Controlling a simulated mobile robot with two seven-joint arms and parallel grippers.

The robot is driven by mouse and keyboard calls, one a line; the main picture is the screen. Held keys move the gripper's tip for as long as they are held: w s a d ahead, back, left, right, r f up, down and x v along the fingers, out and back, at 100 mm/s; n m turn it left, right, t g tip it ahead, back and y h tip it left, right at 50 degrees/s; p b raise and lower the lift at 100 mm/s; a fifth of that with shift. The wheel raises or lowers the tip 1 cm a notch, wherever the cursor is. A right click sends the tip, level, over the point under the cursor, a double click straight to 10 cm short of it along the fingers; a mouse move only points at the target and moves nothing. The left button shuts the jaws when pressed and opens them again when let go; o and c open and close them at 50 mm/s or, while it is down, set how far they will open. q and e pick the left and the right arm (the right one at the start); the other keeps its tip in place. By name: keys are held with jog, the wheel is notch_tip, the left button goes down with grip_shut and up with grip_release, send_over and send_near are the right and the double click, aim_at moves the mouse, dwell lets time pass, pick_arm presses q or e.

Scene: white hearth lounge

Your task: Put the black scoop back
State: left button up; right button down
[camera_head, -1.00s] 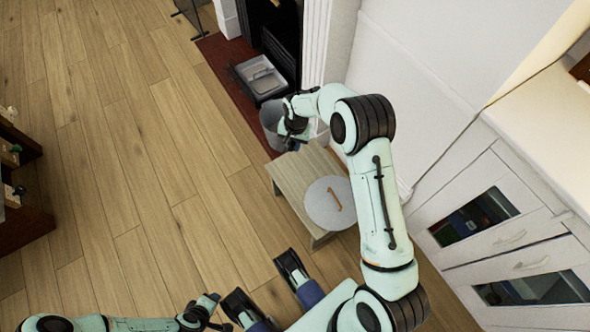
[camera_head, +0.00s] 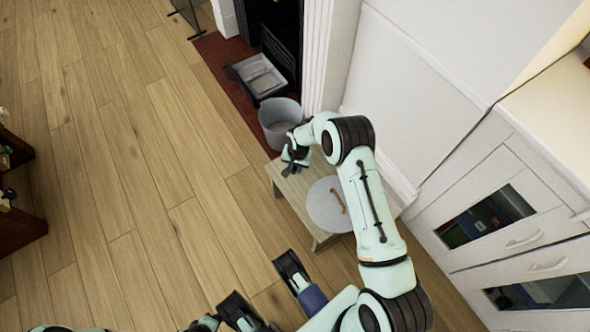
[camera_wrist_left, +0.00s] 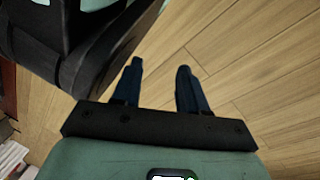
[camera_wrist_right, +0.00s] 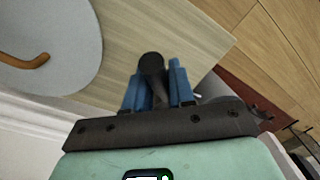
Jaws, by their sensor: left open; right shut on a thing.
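My right gripper (camera_head: 292,160) is over the far end of the low wooden table (camera_head: 318,235), beside the grey bucket (camera_head: 277,118). In the right wrist view its blue fingers (camera_wrist_right: 160,85) are shut on the black scoop (camera_wrist_right: 151,68), of which only a dark rounded end and a short stem show. The rest of the scoop is hidden. A round grey lid (camera_head: 325,212) with a curved orange-brown handle lies on the table. In the left wrist view my left gripper (camera_wrist_left: 160,68) is open and empty above the wooden floor.
A grey pan in a black frame (camera_head: 262,78) lies on the red hearth before the fireplace (camera_head: 283,45). White cabinets (camera_head: 520,210) stand at the right. Dark shelving (camera_head: 18,225) is at the left edge. The floor between is clear.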

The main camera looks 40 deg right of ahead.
notch_tip(320, 180, down, 3)
jog(key=shift+r+b, duration=0.1)
jog(key=shift+b, duration=0.25)
pick_arm(q)
jog(key=shift+s+a+f+g, duration=0.15)
jog(key=shift+s+f+g, duration=0.25)
jog(key=shift+s+f, duration=0.35)
jog(key=shift+s+r, duration=0.1)
jog(key=shift+s, duration=0.05)
pick_arm(e)
jog(key=shift+f, duration=0.2)
jog(key=c, duration=1)
grip_release()
pick_arm(q)
jog(key=shift+s, duration=0.15)
pick_arm(e)
jog(key=shift+o, duration=0.2)
